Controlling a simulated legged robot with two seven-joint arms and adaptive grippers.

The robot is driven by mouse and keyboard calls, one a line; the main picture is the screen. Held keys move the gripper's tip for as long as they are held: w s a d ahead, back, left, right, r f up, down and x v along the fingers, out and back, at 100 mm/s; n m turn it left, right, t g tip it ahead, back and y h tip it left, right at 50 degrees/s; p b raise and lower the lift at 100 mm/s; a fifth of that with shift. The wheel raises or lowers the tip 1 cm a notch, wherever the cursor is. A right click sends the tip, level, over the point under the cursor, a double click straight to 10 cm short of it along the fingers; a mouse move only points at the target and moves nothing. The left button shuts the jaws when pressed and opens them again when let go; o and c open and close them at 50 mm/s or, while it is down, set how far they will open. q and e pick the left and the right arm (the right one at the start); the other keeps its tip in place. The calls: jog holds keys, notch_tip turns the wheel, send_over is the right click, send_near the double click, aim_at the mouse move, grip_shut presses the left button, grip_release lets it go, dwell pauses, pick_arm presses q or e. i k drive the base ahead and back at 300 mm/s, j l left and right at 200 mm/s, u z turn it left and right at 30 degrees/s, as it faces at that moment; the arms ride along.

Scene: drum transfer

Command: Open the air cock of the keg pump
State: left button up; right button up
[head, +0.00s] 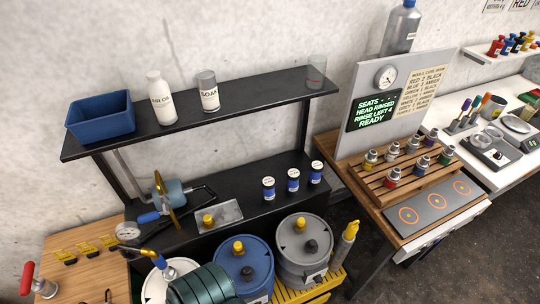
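A pump-like fitting stands at the left end of the black bench, with a teal body (171,193), a brass-coloured upright part (163,190) and a blue grip (148,217). A round gauge (128,231) sits at its left. Lower down, a brass fitting with a blue end (159,262) rises beside a white drum (152,292) and a dark teal ribbed cylinder (203,286). I cannot tell which small part is the air cock, nor whether it is open. Neither of my grippers is in view.
A blue drum (262,267) and a grey drum (291,260) with yellow caps stand in front of the bench. A black shelf (235,104) holds a blue bin (100,117) and bottles. A red-handled device (29,277) is at lower left. A display board (375,108) stands right.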

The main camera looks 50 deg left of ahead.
aim_at(147, 217)
jog(key=l+u, duration=0.1)
jog(key=u, duration=2.85)
